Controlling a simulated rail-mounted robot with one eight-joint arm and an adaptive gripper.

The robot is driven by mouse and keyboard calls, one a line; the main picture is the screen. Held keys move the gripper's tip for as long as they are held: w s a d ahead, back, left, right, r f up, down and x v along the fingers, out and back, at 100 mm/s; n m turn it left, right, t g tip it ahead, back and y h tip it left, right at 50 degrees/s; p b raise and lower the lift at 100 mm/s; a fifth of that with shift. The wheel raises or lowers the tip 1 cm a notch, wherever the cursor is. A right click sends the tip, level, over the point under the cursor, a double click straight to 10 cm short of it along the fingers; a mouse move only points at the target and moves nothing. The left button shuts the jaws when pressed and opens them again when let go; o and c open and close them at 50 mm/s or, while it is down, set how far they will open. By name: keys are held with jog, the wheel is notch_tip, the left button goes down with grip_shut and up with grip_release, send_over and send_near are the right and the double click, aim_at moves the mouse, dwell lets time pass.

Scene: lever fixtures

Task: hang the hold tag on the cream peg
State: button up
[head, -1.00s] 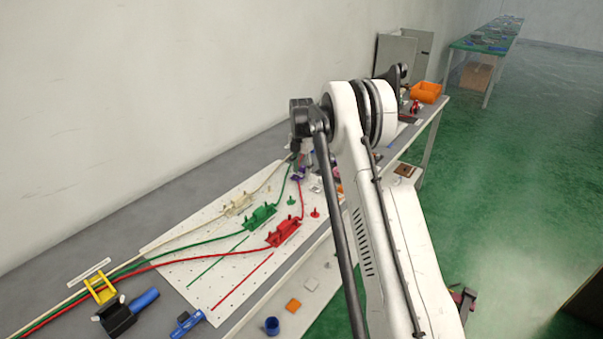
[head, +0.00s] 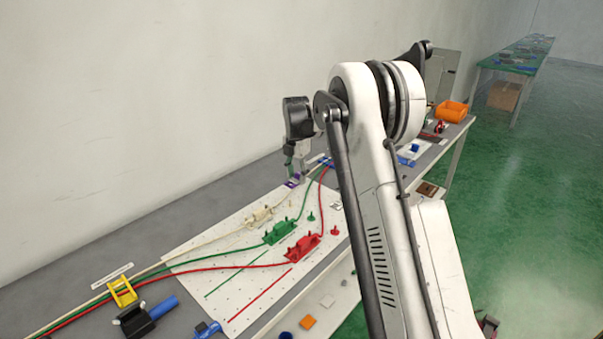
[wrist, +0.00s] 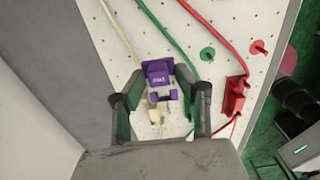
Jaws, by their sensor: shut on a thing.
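The purple hold tag (wrist: 157,70) has pale lettering and sits between the fingers of my gripper (wrist: 162,97) in the wrist view. In the head view my gripper (head: 297,178) holds the tag (head: 292,183) above the far part of the white pegboard. My gripper is shut on it. The cream lever fixture (head: 259,216) lies nearer the camera on the board; part of it (wrist: 155,117) shows between the fingers in the wrist view. I cannot make out the cream peg clearly; in the wrist view the tag may cover it.
A green peg (wrist: 207,53) and a red peg (wrist: 258,46) stand on the pegboard (head: 240,290). Green (head: 279,232) and red (head: 302,247) fixtures carry cables across it. A yellow bracket (head: 122,292) stands at the near left. The wall is close behind the bench.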

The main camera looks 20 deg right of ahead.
aim_at(296, 202)
jog(key=shift+w+f+p, duration=0.25)
jog(key=shift+f+p, duration=0.15)
jog(key=shift+f, duration=0.15)
jog(key=shift+w+f+p, duration=0.25)
jog(key=shift+f+p, duration=0.15)
jog(key=shift+f, duration=0.2)
jog(key=shift+f+b, duration=0.15)
jog(key=shift+b, duration=0.3)
jog(key=shift+f+b, duration=0.85)
jog(key=shift+f, duration=0.5)
jog(key=shift+f+b, duration=1.75)
jog(key=shift+f, duration=0.35)
jog(key=o, duration=1.4)
jog(key=shift+c, duration=0.2)
jog(key=shift+r, duration=0.1)
